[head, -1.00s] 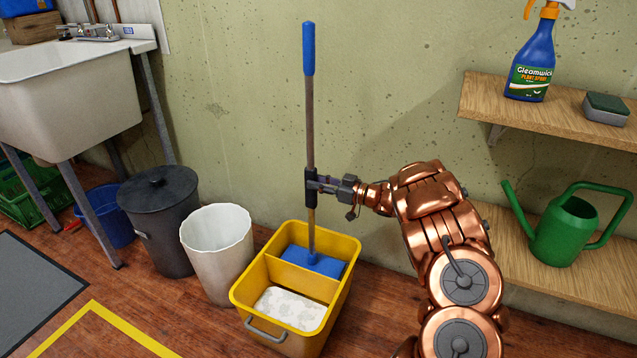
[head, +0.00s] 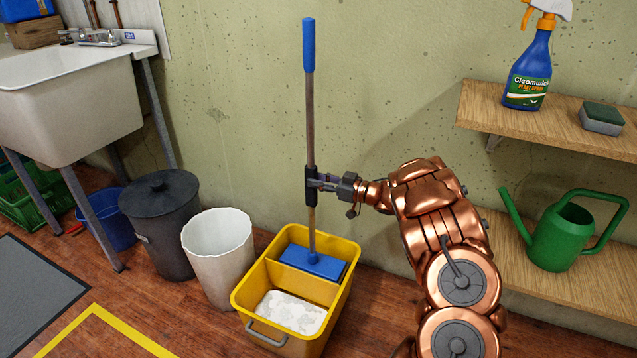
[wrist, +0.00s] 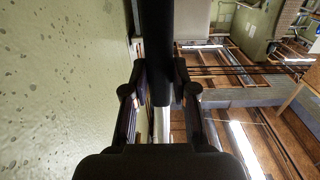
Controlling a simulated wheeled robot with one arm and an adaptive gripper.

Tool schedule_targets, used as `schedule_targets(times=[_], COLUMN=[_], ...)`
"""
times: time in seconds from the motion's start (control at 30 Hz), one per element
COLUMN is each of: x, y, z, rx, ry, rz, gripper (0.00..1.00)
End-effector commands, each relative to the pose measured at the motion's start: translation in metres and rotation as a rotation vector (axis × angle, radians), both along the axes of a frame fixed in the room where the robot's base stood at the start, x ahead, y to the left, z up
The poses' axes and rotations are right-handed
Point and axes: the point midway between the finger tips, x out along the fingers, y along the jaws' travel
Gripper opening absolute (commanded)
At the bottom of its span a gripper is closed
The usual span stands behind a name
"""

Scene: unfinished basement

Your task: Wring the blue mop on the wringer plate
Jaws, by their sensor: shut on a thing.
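The blue mop (head: 310,120) stands upright, with a blue grip on top and a flat blue head (head: 313,263) at the bottom. The head is at the rear compartment of the yellow bucket (head: 250,285), its front edge showing over the divider. My gripper (head: 312,186) is shut on the dark sleeve midway up the shaft. In the wrist view the dark shaft (wrist: 158,50) lies between the fingers of my gripper (wrist: 158,85). The wringer plate cannot be made out for certain; whatever is under the head is hidden. White, foamy-looking stuff (head: 290,312) fills the front compartment.
A white bin (head: 218,250) and a lidded dark bin (head: 160,225) stand left of the bucket. A sink (head: 65,100) is further left. Shelves at right hold a spray bottle (head: 528,75), a sponge (head: 602,118) and a green watering can (head: 562,240). The wall is close behind.

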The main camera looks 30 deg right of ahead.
Motion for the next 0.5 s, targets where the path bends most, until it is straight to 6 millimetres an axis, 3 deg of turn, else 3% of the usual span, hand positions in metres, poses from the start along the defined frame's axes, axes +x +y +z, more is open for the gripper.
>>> schedule_targets(times=[0.5], x=[0.001], y=[0.000], z=[0.045], rx=[-0.002], ry=[-0.005], rz=[0.001], gripper=[0.00])
